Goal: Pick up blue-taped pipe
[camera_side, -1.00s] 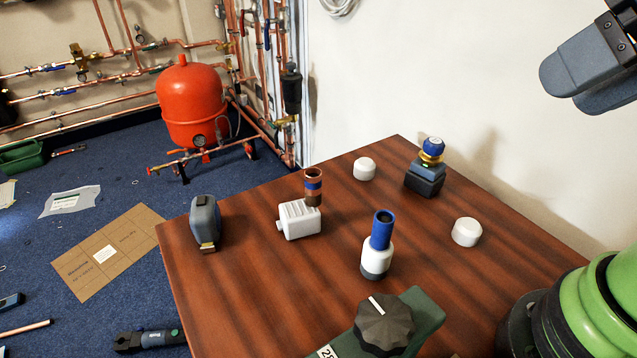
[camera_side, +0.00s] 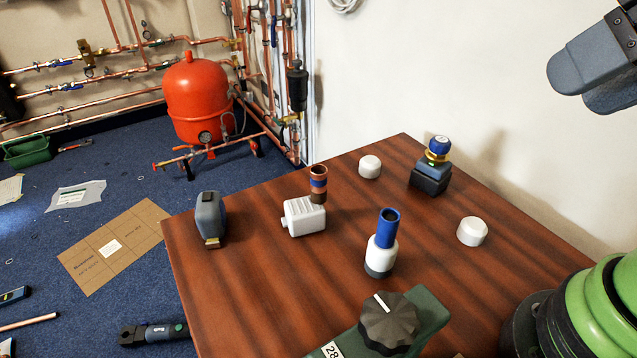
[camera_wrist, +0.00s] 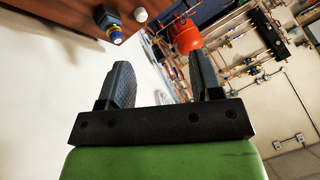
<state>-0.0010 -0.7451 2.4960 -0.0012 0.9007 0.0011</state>
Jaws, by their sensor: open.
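A short copper-brown pipe with a blue band (camera_side: 318,184) stands upright at the white ribbed block (camera_side: 304,217) on the brown table. I cannot tell whether it sits in the block or behind it. A plain blue tube (camera_side: 388,228) stands upright in a white and grey base nearer the camera. My gripper (camera_side: 590,75) is high at the upper right of the side view, partly cut off, well away from both. In the wrist view my gripper (camera_wrist: 162,80) is open, with nothing between its fingers. Neither pipe shows there.
A tape measure (camera_side: 210,219), two white caps (camera_side: 370,166) (camera_side: 472,231), a dark valve with a blue top (camera_side: 431,172) and a green box with a black knob (camera_side: 388,322) stand on the table. The table's middle has bare gaps. A white wall (camera_side: 480,80) rises behind.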

